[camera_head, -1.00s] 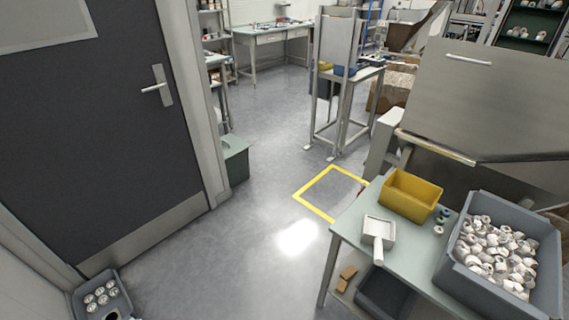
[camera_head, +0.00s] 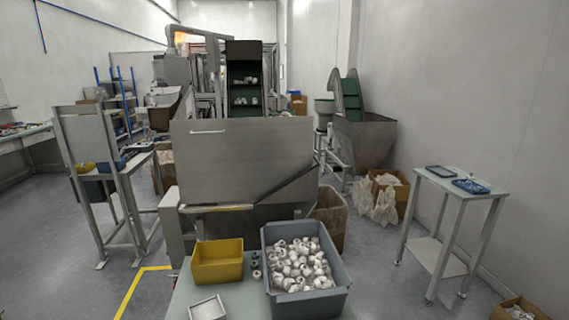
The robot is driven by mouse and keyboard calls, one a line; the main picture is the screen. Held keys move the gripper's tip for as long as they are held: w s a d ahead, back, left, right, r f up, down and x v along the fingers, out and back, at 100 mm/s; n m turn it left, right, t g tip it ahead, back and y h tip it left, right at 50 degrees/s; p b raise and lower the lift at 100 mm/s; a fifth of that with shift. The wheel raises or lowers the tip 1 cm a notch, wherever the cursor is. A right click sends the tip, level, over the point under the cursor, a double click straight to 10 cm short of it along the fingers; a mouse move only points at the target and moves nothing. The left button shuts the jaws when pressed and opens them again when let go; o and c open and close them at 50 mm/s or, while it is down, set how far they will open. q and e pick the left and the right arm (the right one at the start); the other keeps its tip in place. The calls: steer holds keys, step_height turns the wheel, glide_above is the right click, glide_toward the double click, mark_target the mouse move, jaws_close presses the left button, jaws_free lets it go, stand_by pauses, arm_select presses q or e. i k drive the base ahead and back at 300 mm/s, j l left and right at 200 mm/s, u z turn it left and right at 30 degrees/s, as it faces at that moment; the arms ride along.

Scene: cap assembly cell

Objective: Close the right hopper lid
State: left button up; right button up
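A large grey metal hopper (camera_head: 262,222) stands in the middle, behind the work table. A broad flat metal panel (camera_head: 245,152) with a bar handle (camera_head: 208,132) near its top left stands raised above it, and looks like its lid, open. A second grey metal hopper (camera_head: 366,140) stands farther back on the right, below a green conveyor (camera_head: 348,92); I cannot make out a lid on it. The inside of the nearer hopper is hidden. Neither of my grippers is in view.
Floor between is clear.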

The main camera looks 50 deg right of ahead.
mark_target(222, 159)
steer(key=z, duration=1.2)
steer(key=i+l+z, duration=0.2)
steer(key=i+l, duration=0.25)
steer(key=l, duration=0.15)
